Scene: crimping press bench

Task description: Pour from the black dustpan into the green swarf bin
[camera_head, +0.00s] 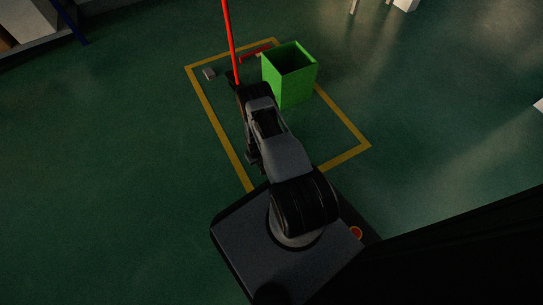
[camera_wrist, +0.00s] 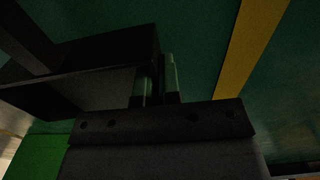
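The green swarf bin (camera_head: 281,88) stands upright with its open, dark top facing up, just right of my arm's far end in the head view. Part of a green surface, likely the bin, shows at the lower left of the wrist view (camera_wrist: 38,155). The black dustpan (camera_wrist: 90,48) fills the upper left of the wrist view. My gripper (camera_wrist: 158,82) has its two fingers close together on a dark part at the dustpan's edge. The dustpan's inside and any contents are hidden. In the head view my arm hides most of the gripper.
A yellow floor outline (camera_head: 345,158) surrounds the bin. A small grey object (camera_head: 209,73) lies at the left. Green floor is open on both sides.

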